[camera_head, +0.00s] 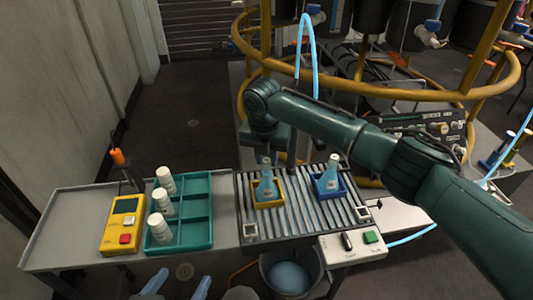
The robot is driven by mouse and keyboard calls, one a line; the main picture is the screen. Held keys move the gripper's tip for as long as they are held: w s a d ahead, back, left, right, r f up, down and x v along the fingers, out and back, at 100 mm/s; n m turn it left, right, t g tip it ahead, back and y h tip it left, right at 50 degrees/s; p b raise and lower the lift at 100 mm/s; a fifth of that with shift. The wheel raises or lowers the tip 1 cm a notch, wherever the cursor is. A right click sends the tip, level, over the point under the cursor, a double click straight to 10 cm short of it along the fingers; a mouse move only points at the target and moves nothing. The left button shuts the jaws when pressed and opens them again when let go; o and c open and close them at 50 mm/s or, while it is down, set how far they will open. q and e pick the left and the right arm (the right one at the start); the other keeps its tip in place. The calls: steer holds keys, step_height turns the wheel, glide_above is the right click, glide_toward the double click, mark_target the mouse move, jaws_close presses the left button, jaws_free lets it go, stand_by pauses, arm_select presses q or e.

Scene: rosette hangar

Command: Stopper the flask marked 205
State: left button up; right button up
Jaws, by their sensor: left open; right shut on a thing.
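Two light-blue flasks stand upright on the ribbed roller bed. The left flask (266,188) is in a yellow holder (268,204), the right flask (329,180) in a blue holder (331,194). Both carry labels, but the numbers are too small to read. My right gripper (280,154) points down at the left flask's neck from above and behind. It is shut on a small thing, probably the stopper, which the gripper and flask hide. Whether that thing touches the flask mouth I cannot tell. My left gripper (178,286) is open and empty at the bottom edge, its light-blue fingers apart.
A teal tray (193,241) with several white bottles (163,203) and a yellow device (123,224) stand on the grey table at left. A control box (352,244) with a green button is at the bed's front. A bucket (290,276) is below. Yellow rails (400,94) curve behind.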

steer(key=shift+f, duration=0.25)
steer(key=shift+f+p, duration=0.1)
steer(key=shift+p, duration=0.2)
steer(key=shift+f, duration=0.1)
steer(key=shift+f, duration=0.3)
stand_by(0.4)
steer(key=o, duration=0.8)
steer(key=shift+o, duration=0.6)
